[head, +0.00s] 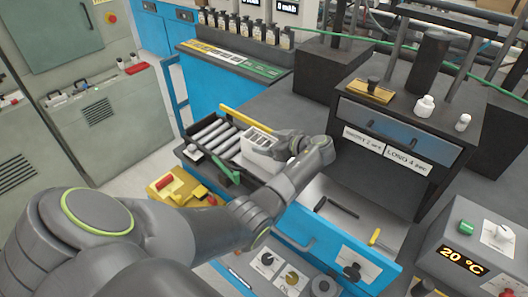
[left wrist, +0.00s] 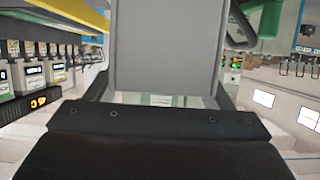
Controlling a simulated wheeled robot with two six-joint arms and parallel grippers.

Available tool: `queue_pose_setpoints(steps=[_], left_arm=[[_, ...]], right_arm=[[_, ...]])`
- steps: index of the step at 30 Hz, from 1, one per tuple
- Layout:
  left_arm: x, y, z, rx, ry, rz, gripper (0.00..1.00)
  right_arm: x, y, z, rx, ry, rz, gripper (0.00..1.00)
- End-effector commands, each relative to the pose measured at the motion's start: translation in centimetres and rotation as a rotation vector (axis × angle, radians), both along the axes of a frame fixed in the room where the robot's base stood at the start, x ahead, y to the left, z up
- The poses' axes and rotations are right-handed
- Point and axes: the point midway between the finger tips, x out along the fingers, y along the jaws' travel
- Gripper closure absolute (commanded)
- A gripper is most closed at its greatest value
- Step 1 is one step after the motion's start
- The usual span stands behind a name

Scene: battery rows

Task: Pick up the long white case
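In the left wrist view a plain grey surface (left wrist: 165,45) fills the upper middle between dark gripper parts, and the fingertips are not clear. My right gripper does not show.
A dark cabinet holds a closed grey drawer (head: 398,128) with a "LONG" label (head: 408,159) and a "SHORT" label (head: 362,137). Several batteries (head: 245,28) stand in a row at the back. A yellow box (head: 180,187) is left of the drawer, and a temperature unit (head: 465,255) is right.

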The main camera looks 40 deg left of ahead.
Motion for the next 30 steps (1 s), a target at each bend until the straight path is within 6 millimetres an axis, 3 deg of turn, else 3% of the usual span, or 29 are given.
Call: queue_pose_setpoints(steps=[1, 15, 23, 30], left_arm=[[0.0, 0.0, 0.0, 0.000, 0.000, 0.000, 0.32], [0.0, 0.0, 0.1, 0.001, -0.002, 0.000, 0.90], [0.1, 0.0, 0.3, 0.001, -0.003, 0.000, 0.90], [0.1, 0.0, 3.0, 0.001, -0.009, -0.001, 0.90]], right_arm=[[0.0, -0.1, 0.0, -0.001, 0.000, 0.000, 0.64], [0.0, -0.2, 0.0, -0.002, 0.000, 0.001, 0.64], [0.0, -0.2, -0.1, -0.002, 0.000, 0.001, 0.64], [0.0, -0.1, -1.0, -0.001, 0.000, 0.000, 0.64]])
